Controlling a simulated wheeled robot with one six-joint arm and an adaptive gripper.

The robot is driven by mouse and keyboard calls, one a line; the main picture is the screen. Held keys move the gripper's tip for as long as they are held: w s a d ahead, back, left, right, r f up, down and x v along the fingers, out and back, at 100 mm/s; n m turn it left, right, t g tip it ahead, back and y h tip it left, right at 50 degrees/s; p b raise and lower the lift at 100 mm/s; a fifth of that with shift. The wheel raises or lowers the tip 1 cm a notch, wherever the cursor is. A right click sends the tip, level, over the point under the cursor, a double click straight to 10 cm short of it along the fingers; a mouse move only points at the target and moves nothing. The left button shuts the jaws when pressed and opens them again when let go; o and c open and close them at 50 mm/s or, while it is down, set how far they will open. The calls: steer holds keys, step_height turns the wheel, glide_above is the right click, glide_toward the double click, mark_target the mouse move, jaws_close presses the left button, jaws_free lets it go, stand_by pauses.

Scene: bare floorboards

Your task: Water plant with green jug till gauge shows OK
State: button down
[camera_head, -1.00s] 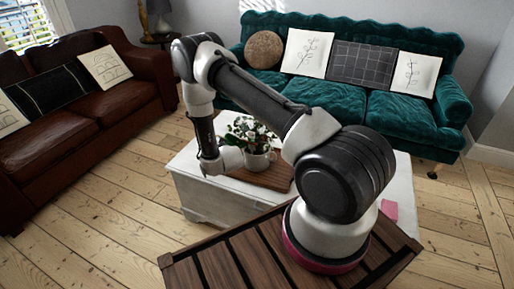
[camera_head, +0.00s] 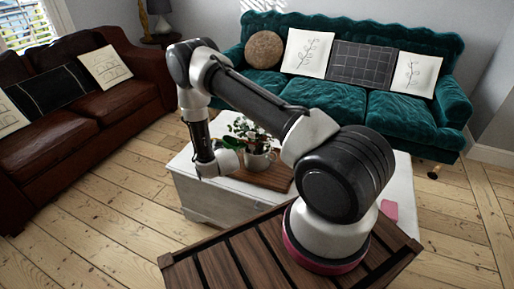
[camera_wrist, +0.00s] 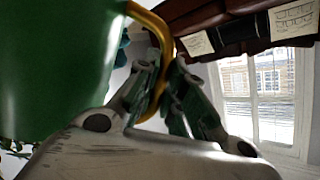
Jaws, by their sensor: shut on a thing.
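The plant (camera_head: 259,134) has dark green leaves and stands upright in a light pot (camera_head: 258,163) on a wooden board on the white table. My wrist hangs just left of the pot in the head view. In the wrist view the green jug (camera_wrist: 50,70) fills the left side, close to the camera. My gripper (camera_wrist: 165,68) is shut on the jug's yellow handle (camera_wrist: 153,22). The jug's spout and any water are out of sight. I cannot make out a gauge in either view.
The white table (camera_head: 402,180) carries the wooden board (camera_head: 272,179) and a small pink item (camera_head: 390,211) at its right. A teal sofa (camera_head: 325,95) stands behind, a brown leather sofa (camera_head: 60,130) at the left. Floorboards between are clear.

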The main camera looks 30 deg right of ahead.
steer(key=w+a+f+n+h, duration=0.1)
steer(key=a+f+n+h, duration=0.1)
steer(key=a+f+n, duration=0.2)
steer(key=shift+a+f+g+h, duration=0.4)
steer(key=shift+a+f, duration=0.1)
steer(key=shift+f, duration=0.2)
stand_by(2.8)
